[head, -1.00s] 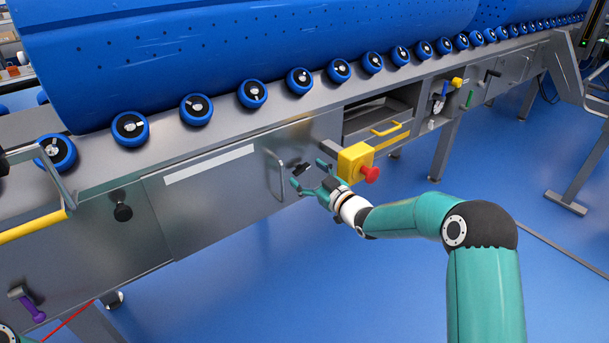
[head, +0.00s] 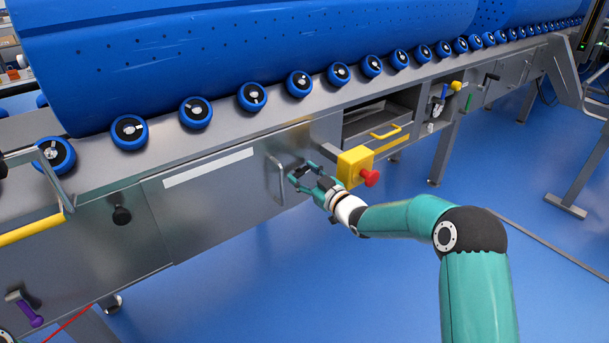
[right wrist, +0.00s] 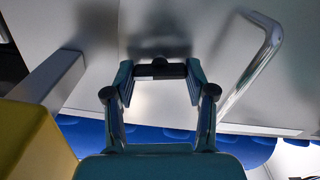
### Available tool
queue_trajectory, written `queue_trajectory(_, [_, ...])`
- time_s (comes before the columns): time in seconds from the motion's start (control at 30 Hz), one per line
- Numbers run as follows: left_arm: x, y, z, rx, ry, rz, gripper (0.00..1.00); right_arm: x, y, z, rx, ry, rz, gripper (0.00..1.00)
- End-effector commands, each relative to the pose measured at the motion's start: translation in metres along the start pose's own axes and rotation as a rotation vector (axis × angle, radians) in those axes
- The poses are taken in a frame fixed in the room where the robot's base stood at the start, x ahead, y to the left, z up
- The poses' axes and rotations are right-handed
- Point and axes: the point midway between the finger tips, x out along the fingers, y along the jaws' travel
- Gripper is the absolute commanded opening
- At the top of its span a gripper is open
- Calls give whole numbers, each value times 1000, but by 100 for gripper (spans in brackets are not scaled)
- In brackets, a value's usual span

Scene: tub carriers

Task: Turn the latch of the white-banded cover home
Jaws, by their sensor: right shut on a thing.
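The cover with the white band (head: 208,167) is a grey metal panel on the side of the conveyor, with a bright bar handle (head: 281,180) at its right end. The handle also shows in the right wrist view (right wrist: 255,70). The latch is a short black bar (right wrist: 160,71) on the metal just beside that handle. My right gripper (head: 301,174) is shut on the latch, one finger at each end of the bar in the right wrist view (right wrist: 160,80). In the head view the fingers mostly hide the latch. My left gripper is out of view.
A yellow box with a red stop button (head: 356,167) juts out close to the right of my gripper. A black knob (head: 122,216) is at the left. Blue floor in front is clear.

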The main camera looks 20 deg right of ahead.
Motion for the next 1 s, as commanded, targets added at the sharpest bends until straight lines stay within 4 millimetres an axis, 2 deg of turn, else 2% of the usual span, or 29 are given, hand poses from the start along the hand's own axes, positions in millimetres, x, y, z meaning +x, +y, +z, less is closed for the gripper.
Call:
queue_trajectory(0.3, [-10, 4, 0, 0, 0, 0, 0, 0, 1, -1, 241, -1, -1, 20])
queue_trajectory(0.6, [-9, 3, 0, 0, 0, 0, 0, 0, 1, 0, 261, 0, -1, 20])
queue_trajectory(0.63, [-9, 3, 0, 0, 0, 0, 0, 0, 1, 0, 261, 0, -1, 58])
queue_trajectory(0.7, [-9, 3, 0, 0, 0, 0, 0, 0, 0, 0, 260, 0, -1, 70])
queue_trajectory(0.77, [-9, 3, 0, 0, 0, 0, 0, 0, 0, 0, 260, 0, -1, 80])
queue_trajectory(1.0, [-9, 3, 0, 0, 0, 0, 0, 1, 0, 0, 258, 0, -2, 80])
